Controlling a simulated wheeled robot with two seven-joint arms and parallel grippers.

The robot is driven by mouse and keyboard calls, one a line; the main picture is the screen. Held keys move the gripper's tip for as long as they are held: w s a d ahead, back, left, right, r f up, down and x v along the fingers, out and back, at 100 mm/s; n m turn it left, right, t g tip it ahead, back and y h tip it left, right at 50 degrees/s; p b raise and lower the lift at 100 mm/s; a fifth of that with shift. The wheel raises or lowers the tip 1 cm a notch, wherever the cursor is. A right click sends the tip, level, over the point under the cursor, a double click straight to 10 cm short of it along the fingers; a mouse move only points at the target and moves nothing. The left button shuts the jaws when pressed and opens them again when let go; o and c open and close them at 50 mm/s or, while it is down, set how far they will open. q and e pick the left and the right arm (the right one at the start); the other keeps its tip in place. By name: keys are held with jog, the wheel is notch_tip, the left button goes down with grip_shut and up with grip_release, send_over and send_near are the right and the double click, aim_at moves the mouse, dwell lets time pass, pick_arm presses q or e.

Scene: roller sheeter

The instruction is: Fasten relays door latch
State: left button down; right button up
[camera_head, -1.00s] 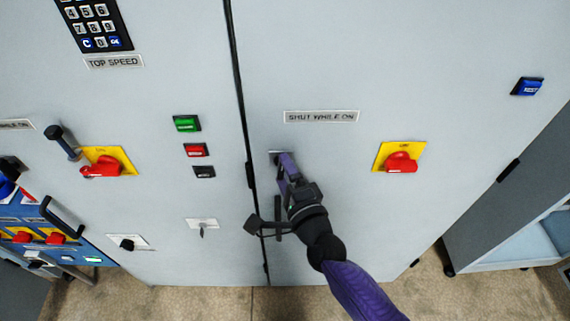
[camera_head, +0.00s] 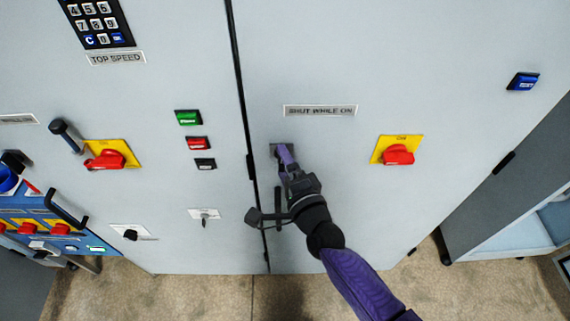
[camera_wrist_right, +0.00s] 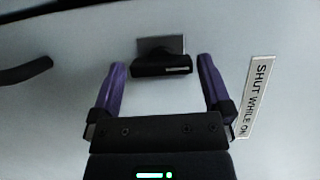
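The latch is a small black handle (camera_wrist_right: 162,66) on a grey plate, set in the pale grey cabinet door. In the head view, the plate's edge (camera_head: 273,149) shows beside my right gripper, which hides most of the latch. My right gripper (camera_wrist_right: 161,62) is open, with one purple finger on each side of the latch handle and visible gaps between. In the head view, my right gripper (camera_head: 282,150) reaches up to the door face just right of the dark door seam (camera_head: 242,100). My left gripper is not in view.
A "SHUT WHILE ON" label (camera_head: 320,110) and a red rotary switch (camera_head: 397,154) are right of the latch. Green (camera_head: 188,117) and red (camera_head: 197,143) buttons are left of the seam. A black curved handle (camera_wrist_right: 25,71) shows in the wrist view.

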jog(key=v, duration=1)
dwell(0.4)
jog(key=s+d+f+n+g+h+b, duration=0.1)
jog(key=s+d+f+n+g+b, duration=0.15)
jog(key=f, duration=0.65)
jog(key=s+d+f+n+g+h+b, duration=0.1)
jog(key=s+f+n+g+b, duration=0.15)
jog(key=f, duration=0.65)
jog(key=s+d+f+n+g+h+b, duration=0.1)
jog(key=s+d+f+n+g+b, duration=0.15)
jog(key=f, duration=0.65)
jog(key=s+d+f+n+g+h+b, duration=0.2)
jog(key=s+d+f+n+g+b, duration=0.1)
jog(key=s+f, duration=0.7)
jog(key=s+d+f+n+g+h+b, duration=0.2)
jog(key=s+d+f+n+g+b, duration=0.2)
jog(key=s+f, duration=0.6)
jog(key=s+n+g, duration=0.1)
jog(key=s, duration=0.1)
jog(key=shift+s+d, duration=0.2)
jog(key=shift+s, duration=0.1)
jog(key=shift+g, duration=0.25)
